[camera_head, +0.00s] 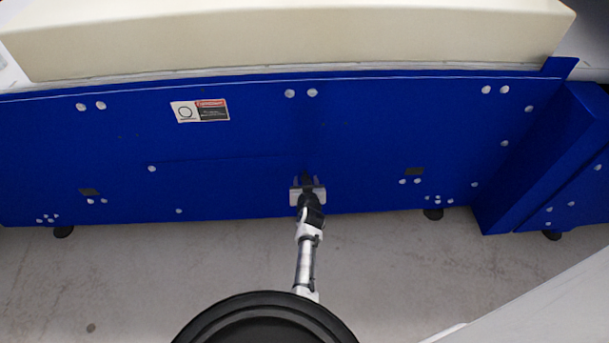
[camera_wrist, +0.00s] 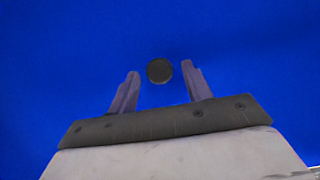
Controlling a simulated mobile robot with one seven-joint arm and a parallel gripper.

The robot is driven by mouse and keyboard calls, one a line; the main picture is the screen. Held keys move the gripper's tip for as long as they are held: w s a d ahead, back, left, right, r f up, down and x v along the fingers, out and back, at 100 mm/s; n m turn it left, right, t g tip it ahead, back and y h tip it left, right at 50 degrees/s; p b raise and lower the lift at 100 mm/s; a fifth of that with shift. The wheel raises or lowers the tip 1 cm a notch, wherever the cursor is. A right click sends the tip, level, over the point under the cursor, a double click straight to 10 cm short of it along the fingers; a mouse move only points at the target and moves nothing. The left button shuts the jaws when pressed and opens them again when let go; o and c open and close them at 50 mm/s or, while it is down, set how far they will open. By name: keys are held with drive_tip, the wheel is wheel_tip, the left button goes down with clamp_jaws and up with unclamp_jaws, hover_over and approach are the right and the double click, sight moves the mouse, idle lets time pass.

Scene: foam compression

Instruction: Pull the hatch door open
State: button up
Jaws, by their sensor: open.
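The blue side panel (camera_head: 240,150) of the machine fills the middle of the head view, with a faint rectangular outline of the hatch door (camera_head: 235,185) left of my gripper. My gripper (camera_head: 303,180) is in front of the panel's lower middle, fingers pointing at it. In the wrist view the two fingers (camera_wrist: 158,85) are spread apart with nothing between them but blue background and a dark round knob (camera_wrist: 160,71) near the fingertips. The knob is hidden behind my gripper in the head view. I cannot tell whether the fingers touch it.
A cream foam block (camera_head: 300,35) lies on top of the machine. A warning label (camera_head: 200,110) is on the panel. A blue box-like section (camera_head: 545,155) juts out at the right. Grey floor (camera_head: 130,285) in front is clear.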

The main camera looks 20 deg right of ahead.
drive_tip(key=shift+w+d+f, duration=0.1)
drive_tip(key=shift+w+f, duration=0.05)
drive_tip(key=shift+w, duration=0.2)
clamp_jaws()
